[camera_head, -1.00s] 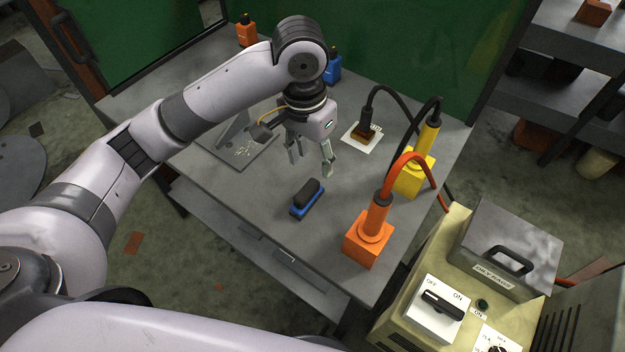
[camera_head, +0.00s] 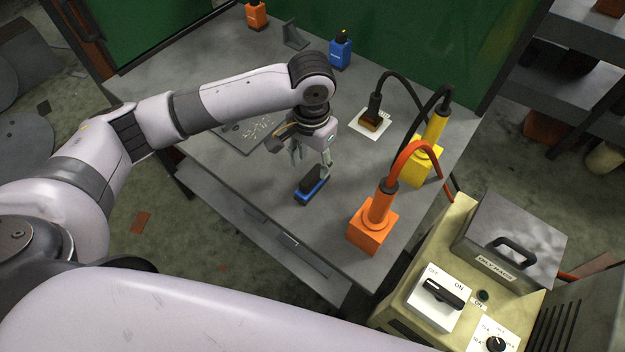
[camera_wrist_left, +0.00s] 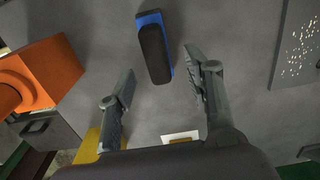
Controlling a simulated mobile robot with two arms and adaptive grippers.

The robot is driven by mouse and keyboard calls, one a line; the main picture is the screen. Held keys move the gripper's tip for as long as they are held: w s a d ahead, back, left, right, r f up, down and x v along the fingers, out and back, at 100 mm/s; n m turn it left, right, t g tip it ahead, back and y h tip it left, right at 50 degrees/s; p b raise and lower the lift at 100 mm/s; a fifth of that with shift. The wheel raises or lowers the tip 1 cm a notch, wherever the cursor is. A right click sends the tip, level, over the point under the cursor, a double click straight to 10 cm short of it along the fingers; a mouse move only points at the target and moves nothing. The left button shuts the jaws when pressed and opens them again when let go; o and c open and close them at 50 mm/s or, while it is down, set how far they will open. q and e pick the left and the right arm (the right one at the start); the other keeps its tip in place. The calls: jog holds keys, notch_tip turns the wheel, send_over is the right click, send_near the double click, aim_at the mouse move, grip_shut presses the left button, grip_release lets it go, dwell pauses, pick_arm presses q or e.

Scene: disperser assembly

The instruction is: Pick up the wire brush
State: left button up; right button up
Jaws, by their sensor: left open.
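The wire brush, a blue block with a black top (camera_head: 311,186), lies on the grey table near its front edge. In the left wrist view the brush (camera_wrist_left: 154,50) lies ahead of and partly between the finger lines, nearer the right-hand finger. My left gripper (camera_head: 312,164) is open and empty, pointing down just above and behind the brush. Its two fingers also show in the left wrist view (camera_wrist_left: 158,72), apart from each other. I cannot tell whether a finger touches the brush. My right gripper is not in view.
An orange block with a cable (camera_head: 374,228) and a yellow one (camera_head: 421,168) stand right of the brush. A brown-tipped tool (camera_head: 372,117) rests on a white sheet behind. Blue (camera_head: 340,54) and orange (camera_head: 256,16) bottles stand at the back. A beige control box (camera_head: 445,262) is front right.

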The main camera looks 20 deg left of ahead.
aim_at(312, 174)
pick_arm(q)
notch_tip(312, 174, down, 5)
jog(key=shift+s+d+f, duration=0.1)
jog(key=shift+s+d, duration=0.05)
grip_shut()
dwell(0.7)
